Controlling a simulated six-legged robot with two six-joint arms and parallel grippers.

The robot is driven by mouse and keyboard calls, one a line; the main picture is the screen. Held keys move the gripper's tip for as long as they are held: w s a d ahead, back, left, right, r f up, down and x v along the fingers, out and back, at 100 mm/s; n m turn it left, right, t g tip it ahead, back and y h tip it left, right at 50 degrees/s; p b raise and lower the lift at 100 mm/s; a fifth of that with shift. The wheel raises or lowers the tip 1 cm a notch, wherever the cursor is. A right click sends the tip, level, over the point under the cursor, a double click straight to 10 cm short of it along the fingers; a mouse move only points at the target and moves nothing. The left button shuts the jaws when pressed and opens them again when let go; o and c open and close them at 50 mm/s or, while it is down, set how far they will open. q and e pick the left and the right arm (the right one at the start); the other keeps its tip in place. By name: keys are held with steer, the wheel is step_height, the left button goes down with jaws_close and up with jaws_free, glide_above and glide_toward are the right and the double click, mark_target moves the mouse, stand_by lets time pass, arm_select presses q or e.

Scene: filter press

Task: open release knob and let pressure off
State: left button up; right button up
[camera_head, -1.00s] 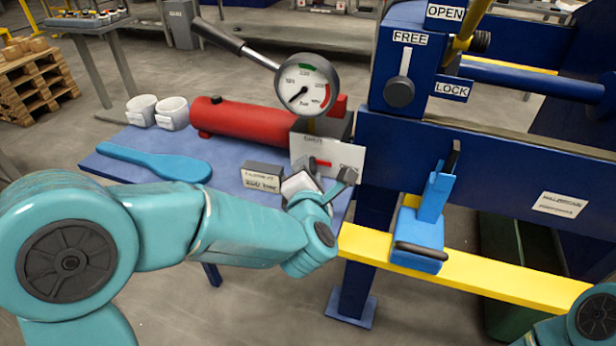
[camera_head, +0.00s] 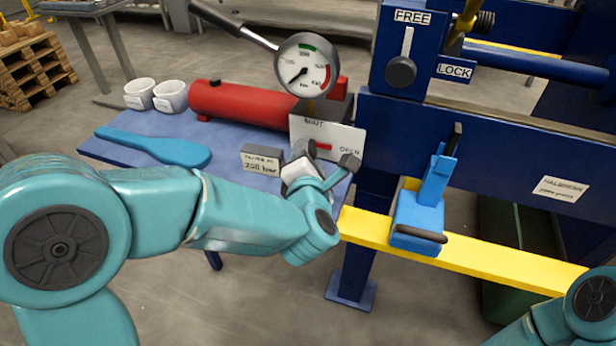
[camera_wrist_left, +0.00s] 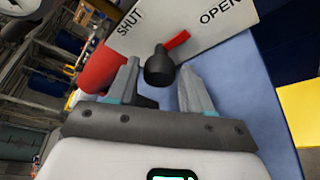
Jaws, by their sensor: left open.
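The release knob (camera_wrist_left: 160,68) is black with a red pointer and sits on a white plate (camera_wrist_left: 150,40) marked SHUT and OPEN. In the wrist view the pointer slants up and right. In the head view the red pointer (camera_head: 323,146) lies nearly level; the knob body is mostly hidden. My left gripper (camera_wrist_left: 160,76) is open, with the knob between its fingertips and gaps showing on both sides. It also shows in the head view (camera_head: 331,158), against the plate. The round pressure gauge (camera_head: 302,67) has its needle pointing lower left. My right gripper is out of view.
A red cylinder (camera_head: 240,105), two white cups (camera_head: 171,97), a blue paddle-shaped piece (camera_head: 155,147) and a labelled block (camera_head: 262,160) are on the blue table (camera_head: 225,178). A yellow bar (camera_head: 480,258) with a blue clamp (camera_head: 418,220) runs to the right.

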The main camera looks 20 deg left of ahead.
arm_select(q)
steer(key=v, duration=1.5)
steer(key=shift+s+p, duration=0.2)
steer(key=shift+p, duration=0.1)
